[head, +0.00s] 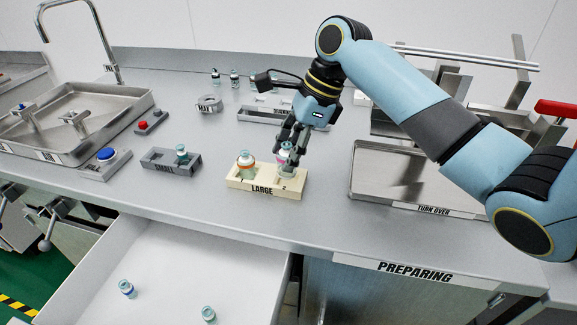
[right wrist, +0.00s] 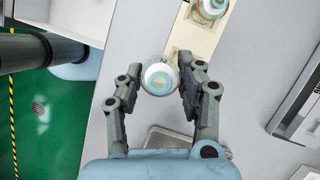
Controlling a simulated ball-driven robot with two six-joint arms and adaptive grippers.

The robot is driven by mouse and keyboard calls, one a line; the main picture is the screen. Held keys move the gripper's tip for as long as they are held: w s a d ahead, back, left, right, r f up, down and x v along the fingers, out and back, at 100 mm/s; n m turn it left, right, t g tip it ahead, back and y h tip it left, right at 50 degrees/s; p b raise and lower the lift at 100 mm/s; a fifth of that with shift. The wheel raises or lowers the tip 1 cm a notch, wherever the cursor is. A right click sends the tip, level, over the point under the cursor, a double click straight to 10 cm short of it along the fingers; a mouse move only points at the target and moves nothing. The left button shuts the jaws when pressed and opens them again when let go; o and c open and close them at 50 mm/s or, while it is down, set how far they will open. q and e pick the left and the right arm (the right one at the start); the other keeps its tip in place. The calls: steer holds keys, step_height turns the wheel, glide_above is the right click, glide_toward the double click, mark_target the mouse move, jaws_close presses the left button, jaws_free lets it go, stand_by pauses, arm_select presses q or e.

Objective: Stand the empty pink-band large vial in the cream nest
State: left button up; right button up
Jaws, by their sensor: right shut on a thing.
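The cream nest (head: 262,190), labelled LARGE, stands on the counter near its front edge. An orange-band large vial (head: 245,165) stands in its left seat. My right gripper (head: 286,163) points down over the nest's right seat, shut on the pink-band large vial (head: 286,152). The fingers partly hide this vial, and I cannot tell whether its base rests in the seat. In the right wrist view the held vial (right wrist: 160,77) sits between the two fingers, at the end of the nest (right wrist: 196,40). My left gripper is not in view.
A grey SMALL rack (head: 160,164) with one vial (head: 181,155) stands to the left. The steel TURN OVER tray (head: 400,172) lies to the right. An open white drawer (head: 180,262) in front holds two small vials. A button box (head: 105,163) and sink lie farther left.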

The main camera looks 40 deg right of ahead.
steer(key=shift+w+d+f, duration=0.45)
steer(key=shift+w+f, duration=0.05)
steer(key=shift+w, duration=0.15)
steer(key=shift+w+d+f, duration=0.45)
steer(key=shift+w, duration=0.15)
steer(key=shift+w+d+f, duration=0.2)
steer(key=shift+f, duration=0.15)
step_height(320, 180, down, 4)
steer(key=shift+r, duration=0.25)
steer(key=shift+f, duration=0.1)
steer(key=o, duration=0.9)
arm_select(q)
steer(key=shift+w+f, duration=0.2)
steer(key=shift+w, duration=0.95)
arm_select(e)
steer(key=shift+o, duration=0.5)
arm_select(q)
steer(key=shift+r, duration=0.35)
arm_select(e)
steer(key=v, duration=1.2)
steer(key=shift+s, duration=0.1)
